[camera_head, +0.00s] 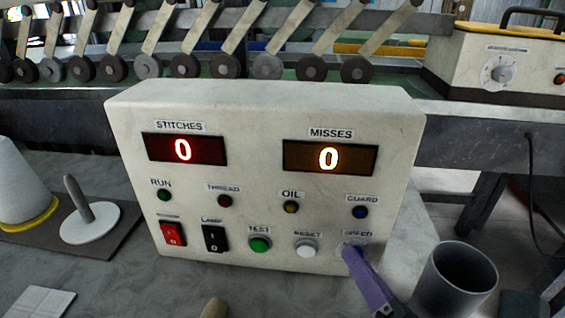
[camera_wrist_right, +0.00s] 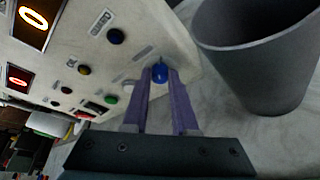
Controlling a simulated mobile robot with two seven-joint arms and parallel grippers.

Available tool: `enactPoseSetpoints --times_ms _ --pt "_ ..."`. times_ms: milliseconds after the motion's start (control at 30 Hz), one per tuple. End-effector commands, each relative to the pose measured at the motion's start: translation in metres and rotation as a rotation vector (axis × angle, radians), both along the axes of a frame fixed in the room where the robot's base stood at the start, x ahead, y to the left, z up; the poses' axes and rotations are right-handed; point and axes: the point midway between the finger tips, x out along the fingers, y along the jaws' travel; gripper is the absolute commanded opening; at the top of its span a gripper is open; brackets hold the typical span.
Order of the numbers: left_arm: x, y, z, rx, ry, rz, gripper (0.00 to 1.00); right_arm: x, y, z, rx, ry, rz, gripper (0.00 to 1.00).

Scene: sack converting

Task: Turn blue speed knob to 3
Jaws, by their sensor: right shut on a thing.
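The blue speed knob (camera_wrist_right: 160,72) sits at the lower right of the white control box (camera_head: 265,110). In the head view my right gripper (camera_head: 352,252) covers the knob below the SPEED label. In the right wrist view its two purple fingers (camera_wrist_right: 160,80) are shut on the knob, one on each side. The number the knob points to cannot be read. My left gripper is not in view.
A grey cup (camera_head: 455,280) stands close to the right of my right gripper. The box also carries a green TEST button (camera_head: 260,244), a white RESET button (camera_head: 306,248) and two rocker switches. A thread cone (camera_head: 22,185) and a spindle (camera_head: 90,222) stand at left.

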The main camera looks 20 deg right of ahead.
Motion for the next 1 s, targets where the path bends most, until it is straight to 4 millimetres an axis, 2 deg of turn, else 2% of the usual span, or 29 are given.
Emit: enactPoseSetpoints --times_ms 33,300,900,933,1000 --pt "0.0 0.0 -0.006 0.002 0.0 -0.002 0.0 -0.001 -0.001 -0.004 0.026 -0.014 -0.002 0.0" --pt "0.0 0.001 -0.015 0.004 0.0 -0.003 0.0 -0.001 -0.002 -0.003 0.127 -0.076 -0.003 0.0" --pt "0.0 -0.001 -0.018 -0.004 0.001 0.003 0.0 -0.001 -0.002 -0.002 0.162 -0.099 -0.004 0.0" --pt "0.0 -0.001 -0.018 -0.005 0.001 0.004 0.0 -0.001 -0.002 -0.002 0.162 -0.099 -0.004 0.27" --pt "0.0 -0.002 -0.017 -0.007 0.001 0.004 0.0 -0.001 -0.002 -0.002 0.162 -0.099 -0.004 0.35"
